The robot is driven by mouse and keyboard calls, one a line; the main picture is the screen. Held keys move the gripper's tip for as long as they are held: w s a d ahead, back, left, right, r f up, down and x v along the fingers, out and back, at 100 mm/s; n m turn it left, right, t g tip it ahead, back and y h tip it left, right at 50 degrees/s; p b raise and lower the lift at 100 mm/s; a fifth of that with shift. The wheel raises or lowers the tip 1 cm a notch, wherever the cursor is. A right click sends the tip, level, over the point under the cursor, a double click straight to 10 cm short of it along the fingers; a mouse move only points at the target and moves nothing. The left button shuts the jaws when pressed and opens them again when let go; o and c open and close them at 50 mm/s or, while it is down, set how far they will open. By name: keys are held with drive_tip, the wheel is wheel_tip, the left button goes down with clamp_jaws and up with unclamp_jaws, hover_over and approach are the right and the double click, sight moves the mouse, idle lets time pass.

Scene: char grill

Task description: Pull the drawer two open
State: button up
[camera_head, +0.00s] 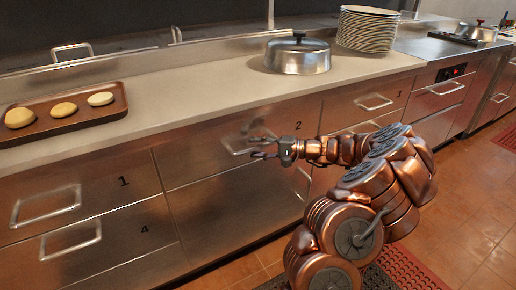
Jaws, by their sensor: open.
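Drawer two (215,150) is the steel front marked with a 2, in the middle of the counter's upper row. It looks shut, flush with the fronts beside it. Its handle (236,149) is a pale bar, partly hidden behind my gripper. My gripper (257,148) is open, with its fingers pointing left in front of the handle. I cannot tell whether the fingers touch the handle or stand around it. Nothing shows between the fingers.
Drawer one (100,190) is at left and drawer three (350,108) at right, both with bar handles. On the counter (190,100) are a bun tray (90,120), a steel lid (298,62) and stacked plates (367,30). Red mats (405,262) lie on the floor.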

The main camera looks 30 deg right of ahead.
clamp_jaws()
idle(0.3)
idle(0.4)
